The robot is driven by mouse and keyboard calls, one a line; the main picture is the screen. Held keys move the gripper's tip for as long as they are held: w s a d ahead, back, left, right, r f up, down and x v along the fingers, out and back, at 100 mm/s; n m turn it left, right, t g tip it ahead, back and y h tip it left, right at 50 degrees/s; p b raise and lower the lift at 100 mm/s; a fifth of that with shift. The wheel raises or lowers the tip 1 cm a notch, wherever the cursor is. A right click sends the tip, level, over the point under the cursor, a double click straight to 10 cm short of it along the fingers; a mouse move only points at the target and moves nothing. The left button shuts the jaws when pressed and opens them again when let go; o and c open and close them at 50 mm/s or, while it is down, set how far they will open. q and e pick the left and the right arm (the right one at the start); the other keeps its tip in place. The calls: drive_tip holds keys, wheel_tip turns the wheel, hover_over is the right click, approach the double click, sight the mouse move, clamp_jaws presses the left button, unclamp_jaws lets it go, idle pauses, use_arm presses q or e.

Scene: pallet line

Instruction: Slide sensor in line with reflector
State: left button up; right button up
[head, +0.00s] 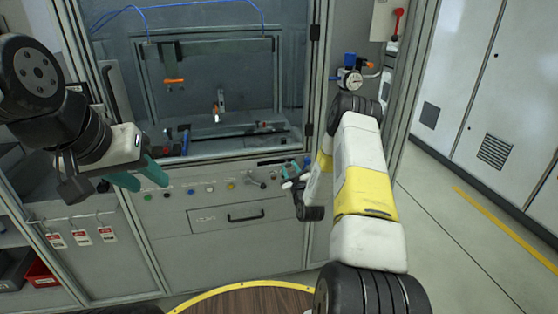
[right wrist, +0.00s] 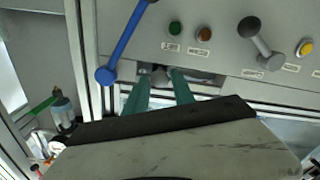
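A dark slot (head: 272,161) runs along the top of the control panel, just left of my right gripper (head: 293,176). In the right wrist view the teal fingers (right wrist: 161,78) stand apart at this slot (right wrist: 205,77). A small grey piece (right wrist: 160,74) shows between their tips; whether it is the sensor, and whether the fingers touch it, I cannot tell. I cannot identify the reflector for sure. My left gripper (head: 140,179) is open and empty, in front of the cabinet's left side.
A blue-handled lever (right wrist: 122,45), a grey lever (right wrist: 261,43) and several coloured buttons (right wrist: 175,28) stand close to my right gripper. A drawer (head: 240,217) is below the panel. Behind the window, an orange part (head: 174,81) hangs. A gauge (head: 350,79) is on the right post.

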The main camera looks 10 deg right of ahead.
drive_tip(key=shift+w, duration=0.8)
clamp_jaws()
idle(0.9)
